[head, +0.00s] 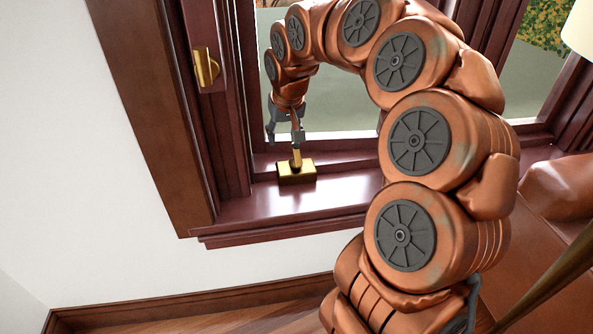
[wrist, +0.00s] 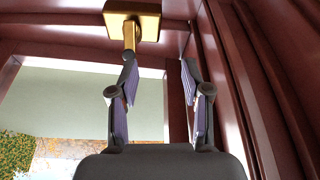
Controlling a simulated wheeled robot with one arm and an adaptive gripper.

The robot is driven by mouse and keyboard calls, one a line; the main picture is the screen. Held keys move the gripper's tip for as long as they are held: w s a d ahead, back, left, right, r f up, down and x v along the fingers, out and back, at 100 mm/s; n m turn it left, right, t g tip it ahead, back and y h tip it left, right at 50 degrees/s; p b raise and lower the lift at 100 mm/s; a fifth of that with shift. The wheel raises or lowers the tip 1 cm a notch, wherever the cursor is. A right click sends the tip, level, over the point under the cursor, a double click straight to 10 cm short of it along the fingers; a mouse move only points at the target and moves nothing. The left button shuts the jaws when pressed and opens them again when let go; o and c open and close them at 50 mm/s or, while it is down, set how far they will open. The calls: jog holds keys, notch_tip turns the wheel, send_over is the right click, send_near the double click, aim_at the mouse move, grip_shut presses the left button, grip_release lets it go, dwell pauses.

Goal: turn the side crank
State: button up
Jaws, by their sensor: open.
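The crank is a gold fitting on the window sill, with a square base (head: 297,174) and a short gold arm (head: 296,157) rising from it. In the wrist view the crank base (wrist: 146,22) is at the top, and its arm (wrist: 129,38) points down towards one finger. My gripper (head: 284,137) is open above the crank. In the wrist view my gripper (wrist: 159,66) has its left finger in line with the arm's end, overlapping it; I cannot tell if they touch. The space between the fingers looks empty. The arm's far end is partly hidden by that finger.
The dark red window frame (head: 228,110) rises close to the left of my gripper, with a brass latch (head: 206,67) on it. The glossy sill (head: 245,200) is clear around the crank. A brown leather seat (head: 560,188) is at the right.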

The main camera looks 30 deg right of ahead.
aim_at(297, 147)
jog(key=shift+m+h, duration=0.5)
jog(key=shift+h, duration=0.1)
jog(key=d+f+b, duration=0.1)
jog(key=b, duration=0.1)
jog(key=w+d+f+b, duration=0.1)
jog(key=d+f+b, duration=0.1)
jog(key=b, duration=0.1)
jog(key=w+d+f+b, duration=0.1)
jog(key=d+b, duration=0.1)
jog(key=shift+d+f+b, duration=0.2)
jog(key=shift+d+b, duration=0.05)
jog(key=shift+b, duration=0.1)
jog(key=shift+b+x, duration=1.2)
jog(key=shift+x, duration=2.65)
grip_shut()
